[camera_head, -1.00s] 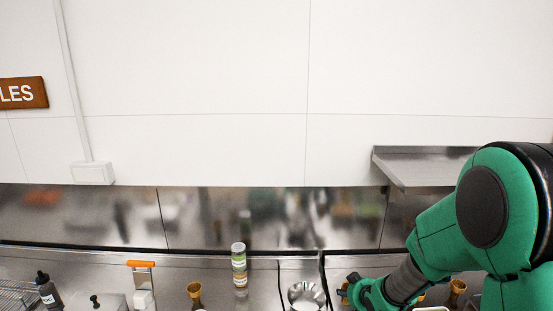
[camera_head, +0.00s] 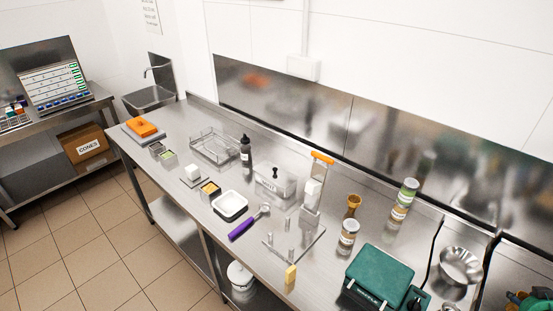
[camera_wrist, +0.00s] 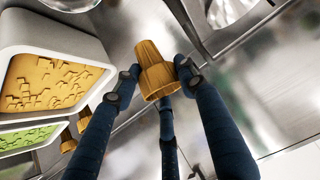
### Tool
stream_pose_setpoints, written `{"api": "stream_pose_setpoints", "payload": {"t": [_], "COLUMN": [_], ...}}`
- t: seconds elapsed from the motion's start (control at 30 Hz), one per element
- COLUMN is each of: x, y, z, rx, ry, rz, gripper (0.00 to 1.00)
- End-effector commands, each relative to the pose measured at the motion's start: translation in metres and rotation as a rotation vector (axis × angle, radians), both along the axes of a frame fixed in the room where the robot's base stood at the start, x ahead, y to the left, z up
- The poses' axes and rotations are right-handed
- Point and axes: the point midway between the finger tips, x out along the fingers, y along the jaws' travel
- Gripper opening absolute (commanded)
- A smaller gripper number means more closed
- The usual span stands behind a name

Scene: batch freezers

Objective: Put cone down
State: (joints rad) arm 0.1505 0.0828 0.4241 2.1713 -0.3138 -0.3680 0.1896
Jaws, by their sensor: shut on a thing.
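In the wrist view an ochre wafer cone (camera_wrist: 150,55) sits between the dark blue fingers of my gripper (camera_wrist: 158,74), which is shut on it. The cone is held over a steel surface, beside two tubs. In the head view a similar cone (camera_head: 353,205) stands on the steel counter (camera_head: 330,248) near a jar. A stand with several upright posts (camera_head: 291,240) is on the counter left of that jar. My gripper's fingers and the held cone cannot be made out in the head view; only a bit of my green arm shows at the lower right edge.
In the wrist view a tub of ochre contents (camera_wrist: 50,80) and a tub of green contents (camera_wrist: 32,140) are close on the left. The head view shows a green box (camera_head: 380,272), a steel bowl (camera_head: 460,265), a purple-handled scoop (camera_head: 243,228) and labelled jars (camera_head: 403,200).

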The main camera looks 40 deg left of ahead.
Motion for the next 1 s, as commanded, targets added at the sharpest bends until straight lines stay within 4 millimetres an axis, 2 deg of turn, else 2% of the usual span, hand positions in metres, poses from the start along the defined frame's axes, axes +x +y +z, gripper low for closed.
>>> {"api": "stream_pose_setpoints", "payload": {"t": [0.17, 0.37, 0.7, 1.0], "x": [0.009, 0.035, 0.090, 0.120], "y": [0.011, 0.043, 0.138, 0.215], "z": [0.006, 0.024, 0.067, 0.097], "rx": [-0.002, -0.007, -0.019, -0.028], "ry": [-0.001, -0.003, -0.005, -0.007], "rz": [0.023, 0.095, 0.287, 0.431], "gripper": [0.31, 0.31, 0.31, 0.31]}}
